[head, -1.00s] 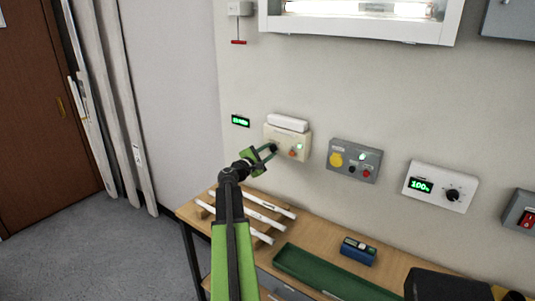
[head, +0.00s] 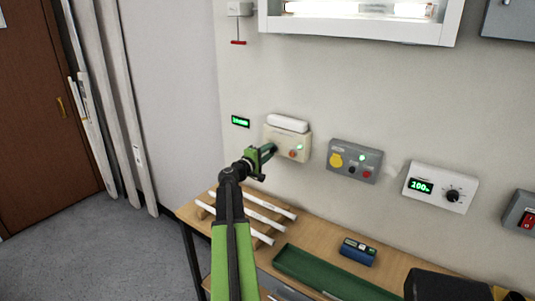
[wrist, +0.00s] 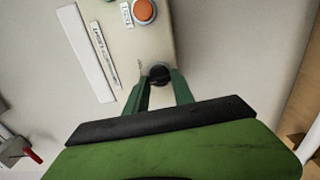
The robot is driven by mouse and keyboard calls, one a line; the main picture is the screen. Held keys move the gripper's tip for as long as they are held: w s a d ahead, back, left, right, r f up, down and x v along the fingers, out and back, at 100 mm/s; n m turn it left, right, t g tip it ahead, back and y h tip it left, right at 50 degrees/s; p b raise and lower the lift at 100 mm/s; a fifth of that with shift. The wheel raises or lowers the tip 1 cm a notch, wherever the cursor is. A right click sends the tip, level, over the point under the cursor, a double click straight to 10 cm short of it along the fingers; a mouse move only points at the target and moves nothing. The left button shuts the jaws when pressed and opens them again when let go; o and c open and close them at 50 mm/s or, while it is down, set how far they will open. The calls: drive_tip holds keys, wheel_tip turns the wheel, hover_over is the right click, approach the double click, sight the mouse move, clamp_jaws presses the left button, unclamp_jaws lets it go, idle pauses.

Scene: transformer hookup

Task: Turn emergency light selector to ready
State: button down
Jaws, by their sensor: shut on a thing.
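The emergency light unit (head: 284,140) is a cream box on the wall with a white lamp on top, an orange button and a green light. In the wrist view its face (wrist: 119,42) shows the orange button (wrist: 144,10) and a black selector knob (wrist: 159,74). My gripper (head: 272,150) is at the lower left of this box. In the wrist view its green fingers (wrist: 160,84) are shut on the knob, one on each side. The knob's pointer and most position labels cannot be read.
A small green display (head: 240,121) is left of the box. A grey control box (head: 355,160) and a white dial box (head: 440,187) are to the right. Below is a wooden bench (head: 399,262) with white tubes (head: 265,205), a green tray (head: 320,275) and a blue meter (head: 358,251).

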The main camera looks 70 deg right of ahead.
drive_tip(key=shift+w+r, duration=0.1)
drive_tip(key=shift+w, duration=0.05)
idle(0.4)
drive_tip(key=c, duration=1.1)
unclamp_jaws()
drive_tip(key=v, duration=1.7)
drive_tip(key=shift+a, duration=0.2)
